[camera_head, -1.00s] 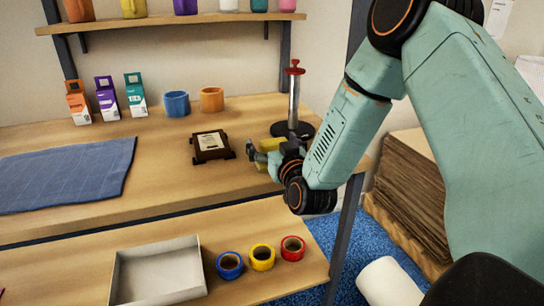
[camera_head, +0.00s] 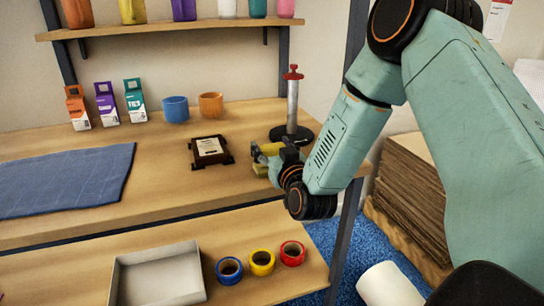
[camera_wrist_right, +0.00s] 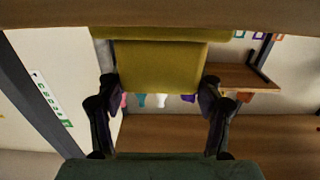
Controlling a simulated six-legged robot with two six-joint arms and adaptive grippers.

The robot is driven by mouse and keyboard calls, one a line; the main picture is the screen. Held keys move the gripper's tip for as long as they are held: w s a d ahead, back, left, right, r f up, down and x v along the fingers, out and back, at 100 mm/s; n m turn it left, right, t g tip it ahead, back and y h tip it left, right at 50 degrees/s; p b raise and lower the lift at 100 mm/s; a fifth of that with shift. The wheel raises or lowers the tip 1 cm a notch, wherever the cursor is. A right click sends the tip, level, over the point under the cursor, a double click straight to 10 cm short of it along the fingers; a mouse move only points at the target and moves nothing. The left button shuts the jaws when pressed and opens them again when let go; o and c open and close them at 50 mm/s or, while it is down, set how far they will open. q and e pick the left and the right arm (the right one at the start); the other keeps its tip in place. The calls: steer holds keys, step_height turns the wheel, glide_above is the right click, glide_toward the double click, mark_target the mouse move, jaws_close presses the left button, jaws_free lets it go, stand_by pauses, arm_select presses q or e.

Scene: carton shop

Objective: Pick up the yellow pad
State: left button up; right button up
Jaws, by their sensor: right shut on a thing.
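The yellow pad (camera_head: 260,170) is on the right part of the upper table, partly hidden by my right gripper (camera_head: 268,158). In the right wrist view, the yellow pad (camera_wrist_right: 160,66) fills the space between the two fingers of my right gripper (camera_wrist_right: 158,90), with a finger against each side. My right gripper is shut on the pad. I cannot tell whether the pad is clear of the tabletop. My left gripper is not in view.
A red-topped stand with a dark round base (camera_head: 292,132) is close behind the pad. A dark framed plaque (camera_head: 210,151) lies to the left. Orange and blue cups (camera_head: 176,109), several cartons (camera_head: 107,104) and a blue cloth (camera_head: 65,180) are further left. Bare wood lies between.

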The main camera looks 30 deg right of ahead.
mark_target(272, 145)
step_height(272, 145, up, 10)
steer(key=p, duration=0.3)
steer(key=shift+d, duration=0.1)
steer(key=o, duration=0.6)
steer(key=c, duration=0.4)
